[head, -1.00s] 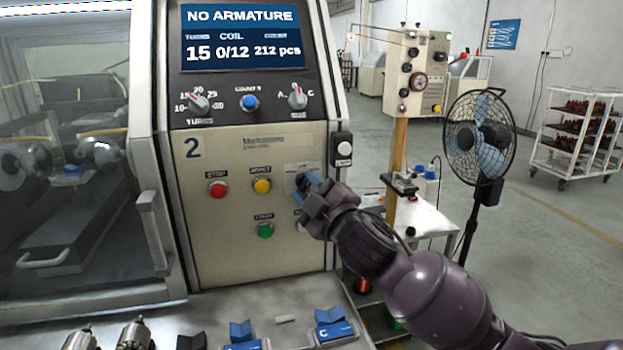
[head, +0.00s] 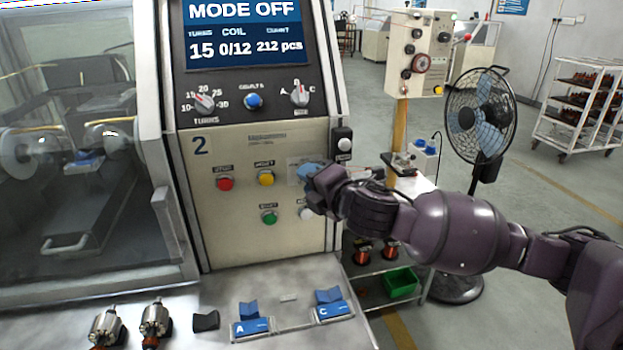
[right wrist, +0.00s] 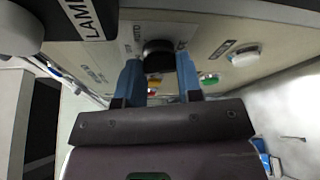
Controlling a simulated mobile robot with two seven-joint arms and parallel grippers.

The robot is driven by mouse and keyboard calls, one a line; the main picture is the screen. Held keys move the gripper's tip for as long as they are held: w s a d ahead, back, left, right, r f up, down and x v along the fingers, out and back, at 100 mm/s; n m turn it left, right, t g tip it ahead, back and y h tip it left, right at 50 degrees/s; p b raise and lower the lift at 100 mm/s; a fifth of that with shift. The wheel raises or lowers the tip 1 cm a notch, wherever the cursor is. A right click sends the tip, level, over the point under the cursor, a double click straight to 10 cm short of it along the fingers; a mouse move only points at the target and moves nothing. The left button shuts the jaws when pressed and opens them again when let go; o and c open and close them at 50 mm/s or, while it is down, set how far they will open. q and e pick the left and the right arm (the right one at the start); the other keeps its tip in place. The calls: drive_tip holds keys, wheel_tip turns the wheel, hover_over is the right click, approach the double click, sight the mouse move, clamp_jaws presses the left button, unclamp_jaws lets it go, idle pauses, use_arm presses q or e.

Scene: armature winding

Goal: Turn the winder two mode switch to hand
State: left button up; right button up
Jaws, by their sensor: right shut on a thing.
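The winder two panel (head: 215,170), marked 2, stands in front of me in the head view. Its display (head: 245,30) reads MODE OFF. My right gripper (head: 304,174) is at the panel's right side and hides most of the mode switch in the head view. In the right wrist view, the round black switch knob (right wrist: 157,56) sits between the blue fingers of my right gripper (right wrist: 160,82), which are shut on it. The labels around the knob are partly covered, so its exact angle is hard to read. My left gripper is not in view.
A red button (head: 225,184), a yellow button (head: 266,179), a green button (head: 269,217) and a white button (head: 305,213) are close to the gripper. Blue rests A (head: 251,325) and C (head: 333,310) stand on the ledge below. A fan (head: 480,118) stands behind my arm.

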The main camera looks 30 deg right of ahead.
drive_tip(key=shift+n+g+h, duration=0.7)
drive_tip(key=shift+n, duration=1.3)
drive_tip(key=shift+a, duration=0.1)
drive_tip(key=o, duration=0.9)
